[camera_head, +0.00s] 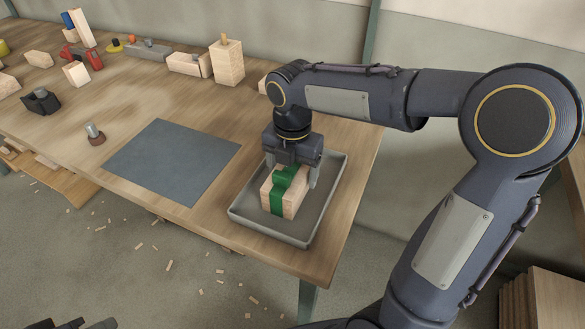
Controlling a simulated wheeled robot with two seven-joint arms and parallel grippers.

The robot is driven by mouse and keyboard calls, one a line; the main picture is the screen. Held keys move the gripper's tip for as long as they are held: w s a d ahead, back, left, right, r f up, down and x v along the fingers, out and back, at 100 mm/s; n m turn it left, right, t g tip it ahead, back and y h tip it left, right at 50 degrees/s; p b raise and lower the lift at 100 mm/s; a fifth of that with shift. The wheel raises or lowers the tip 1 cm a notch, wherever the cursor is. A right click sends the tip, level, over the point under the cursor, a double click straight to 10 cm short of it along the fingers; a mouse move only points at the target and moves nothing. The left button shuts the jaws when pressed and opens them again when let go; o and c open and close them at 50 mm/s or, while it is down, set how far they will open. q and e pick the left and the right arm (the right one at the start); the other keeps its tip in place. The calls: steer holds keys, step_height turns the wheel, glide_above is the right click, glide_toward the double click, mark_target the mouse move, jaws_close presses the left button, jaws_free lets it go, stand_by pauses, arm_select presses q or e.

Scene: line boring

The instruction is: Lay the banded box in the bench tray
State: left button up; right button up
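The banded box (291,205) is a pale wooden block with a green band around it and a green raised piece on top. It is within the outline of the grey bench tray (308,232), at the right end of the bench; its underside is hidden, so I cannot tell if it touches the tray floor. My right gripper (291,176) points down over the box's far part, with a finger on each side. I cannot tell whether the fingers press on it. Dark parts at the bottom left edge may be my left gripper, but too little shows.
A blue-grey mat (172,161) lies left of the tray. A small metal-topped part (94,134) stands left of the mat. A tall wooden block (227,63) and several other parts stand along the back. The bench's right edge is close to the tray.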

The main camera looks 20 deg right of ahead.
steer(key=shift+o, duration=0.8)
